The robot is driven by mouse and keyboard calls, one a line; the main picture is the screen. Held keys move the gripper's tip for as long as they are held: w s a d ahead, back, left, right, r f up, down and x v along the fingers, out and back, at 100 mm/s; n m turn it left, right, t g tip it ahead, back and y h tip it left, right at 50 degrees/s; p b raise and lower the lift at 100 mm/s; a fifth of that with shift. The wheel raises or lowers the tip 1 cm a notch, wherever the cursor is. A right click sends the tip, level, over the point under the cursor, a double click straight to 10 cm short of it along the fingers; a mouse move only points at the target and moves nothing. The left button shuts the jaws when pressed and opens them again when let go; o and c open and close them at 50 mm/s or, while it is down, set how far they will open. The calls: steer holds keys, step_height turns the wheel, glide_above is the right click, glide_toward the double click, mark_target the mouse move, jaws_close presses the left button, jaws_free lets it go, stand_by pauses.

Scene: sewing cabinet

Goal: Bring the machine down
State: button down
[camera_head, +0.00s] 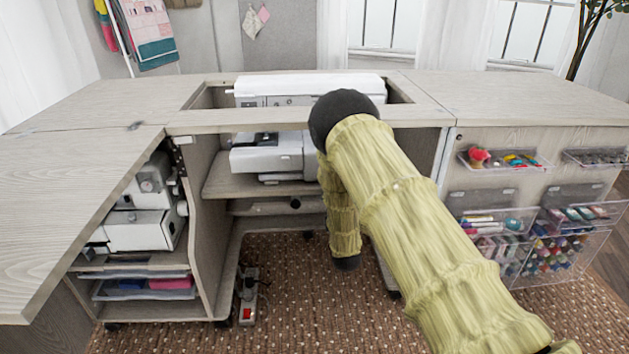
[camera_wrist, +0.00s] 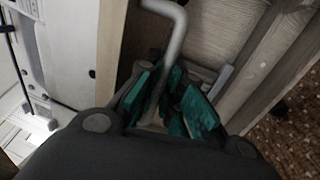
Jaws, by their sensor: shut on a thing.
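The white sewing machine (camera_head: 275,152) sits in the opening of the cabinet (camera_head: 110,100). Its top rises about level with the tabletop and its base rests on a shelf inside. In the wrist view the white machine body (camera_wrist: 60,50) fills the left side. A bent grey metal lever (camera_wrist: 174,40) comes down from the top of the wrist view and passes between the teal pads of my gripper (camera_wrist: 172,108), which is shut on it. In the head view my arm covers the right part of the machine and hides my gripper and the lever.
A second white machine (camera_head: 140,215) stands in the left bay. Clear bins (camera_head: 505,160) of sewing supplies hang on the right cabinet door. The tabletops on both sides are clear.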

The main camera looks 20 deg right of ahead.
step_height(320, 180, down, 11)
steer(key=b, duration=0.1)
steer(key=shift+s+f+b, duration=0.15)
steer(key=shift+f+b, duration=0.05)
steer(key=shift+b, duration=0.2)
steer(key=c, duration=1.8)
jaws_free()
steer(key=shift+c, duration=0.2)
steer(key=shift+r, duration=0.15)
steer(key=v, duration=1.1)
steer(key=shift+s, duration=0.4)
steer(key=shift+a, duration=0.1)
